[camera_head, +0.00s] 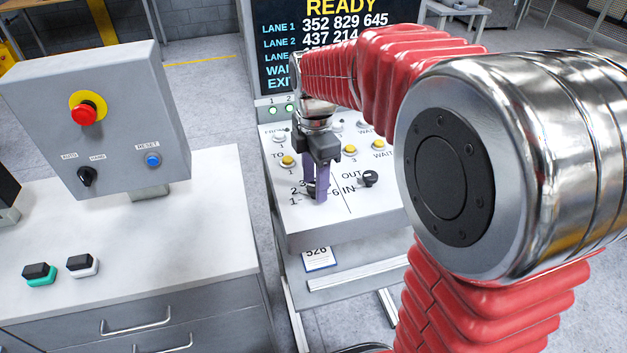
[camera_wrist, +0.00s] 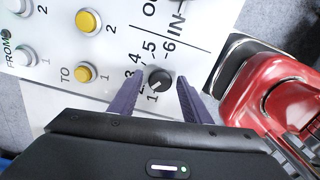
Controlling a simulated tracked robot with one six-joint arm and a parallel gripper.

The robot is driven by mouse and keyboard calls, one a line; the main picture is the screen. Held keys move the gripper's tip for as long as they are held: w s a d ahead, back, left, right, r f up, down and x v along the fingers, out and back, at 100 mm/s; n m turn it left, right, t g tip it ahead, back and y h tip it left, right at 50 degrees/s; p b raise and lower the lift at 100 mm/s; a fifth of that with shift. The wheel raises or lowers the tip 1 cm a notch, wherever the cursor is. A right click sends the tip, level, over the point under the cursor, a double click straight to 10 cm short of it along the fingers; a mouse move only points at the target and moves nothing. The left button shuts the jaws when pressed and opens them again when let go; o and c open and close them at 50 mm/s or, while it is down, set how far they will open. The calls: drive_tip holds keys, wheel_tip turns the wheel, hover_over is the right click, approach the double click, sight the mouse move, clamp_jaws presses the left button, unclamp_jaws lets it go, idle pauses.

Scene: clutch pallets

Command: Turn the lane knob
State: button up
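The lane knob (camera_wrist: 160,78) is a small black round knob on the white panel, with the numbers 1 to 6 around it. Its white mark points to the lower left, near 1 or 2; I cannot tell exactly which. My gripper (camera_head: 319,188) has purple fingers pointing down at the panel. In the wrist view the fingers are apart, one on each side of the knob, with gaps between them and it. In the head view the fingers mostly hide the knob.
An IN/OUT knob (camera_head: 369,178) sits right of my gripper. Yellow buttons (camera_head: 350,149) lie behind it. A display (camera_head: 285,40) reading READY stands at the back. A grey box with a red emergency button (camera_head: 84,114) stands on the left cabinet.

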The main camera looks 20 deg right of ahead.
drive_tip(key=shift+o, duration=0.3)
drive_tip(key=shift+r, duration=0.1)
wheel_tip(320, 180, up, 14)
drive_tip(key=shift+f, duration=0.2)
idle(0.6)
drive_tip(key=m+t, duration=0.2)
drive_tip(key=m, duration=1.1)
approach(314, 185)
drive_tip(key=s, duration=0.2)
drive_tip(key=s+f+m+t, duration=0.3)
drive_tip(key=s+m, duration=0.3)
drive_tip(key=s, duration=0.9)
drive_tip(key=shift+m+t, duration=0.3)
drive_tip(key=shift+m, duration=0.1)
